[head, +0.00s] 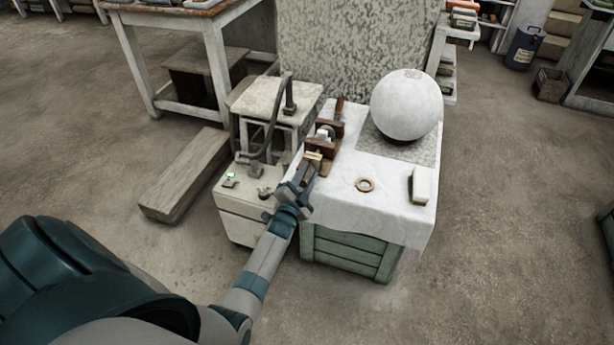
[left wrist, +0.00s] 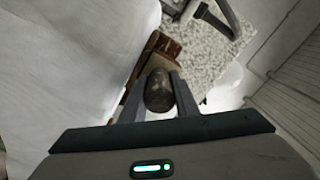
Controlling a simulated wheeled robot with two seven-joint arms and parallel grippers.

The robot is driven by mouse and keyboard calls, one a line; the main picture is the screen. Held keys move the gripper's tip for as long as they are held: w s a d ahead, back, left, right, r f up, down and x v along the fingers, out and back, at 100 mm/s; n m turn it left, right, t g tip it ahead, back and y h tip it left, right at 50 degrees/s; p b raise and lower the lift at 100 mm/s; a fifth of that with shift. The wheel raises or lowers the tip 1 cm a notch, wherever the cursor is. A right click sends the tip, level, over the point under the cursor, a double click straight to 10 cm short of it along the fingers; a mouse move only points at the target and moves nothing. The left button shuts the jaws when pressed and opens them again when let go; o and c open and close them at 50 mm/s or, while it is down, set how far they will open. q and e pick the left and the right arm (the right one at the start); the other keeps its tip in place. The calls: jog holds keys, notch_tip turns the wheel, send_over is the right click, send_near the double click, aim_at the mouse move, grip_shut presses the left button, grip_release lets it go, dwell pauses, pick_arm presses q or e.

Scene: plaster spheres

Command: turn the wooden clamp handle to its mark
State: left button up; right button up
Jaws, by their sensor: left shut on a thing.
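The wooden clamp (head: 325,143) stands at the left side of the cloth-covered green crate, with brown wooden jaws. In the left wrist view its brown wood (left wrist: 163,48) shows just beyond my fingers. My left gripper (head: 307,172) is at the clamp's near end. In the left wrist view my left gripper (left wrist: 158,95) is shut on the rounded dark wooden handle (left wrist: 159,90), which sits between the two fingers. I cannot make out the mark in either view. My right gripper is not in view.
A large white sphere (head: 406,105) rests at the back right of the white cloth (head: 340,200). A wooden ring (head: 365,185) and a white-topped block (head: 422,185) lie on the cloth. A pale cabinet (head: 240,205) and a small stool (head: 275,100) stand left of it.

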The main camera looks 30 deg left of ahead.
pick_arm(q)
jog(key=shift+f+m+b, duration=0.15)
jog(key=shift+m+b, duration=0.2)
jog(key=shift+m, duration=0.85)
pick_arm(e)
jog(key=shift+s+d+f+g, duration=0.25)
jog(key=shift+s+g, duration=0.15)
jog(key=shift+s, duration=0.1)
pick_arm(q)
jog(key=o, duration=1.1)
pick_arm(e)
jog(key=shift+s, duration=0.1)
pick_arm(q)
jog(key=shift+s, duration=0.15)
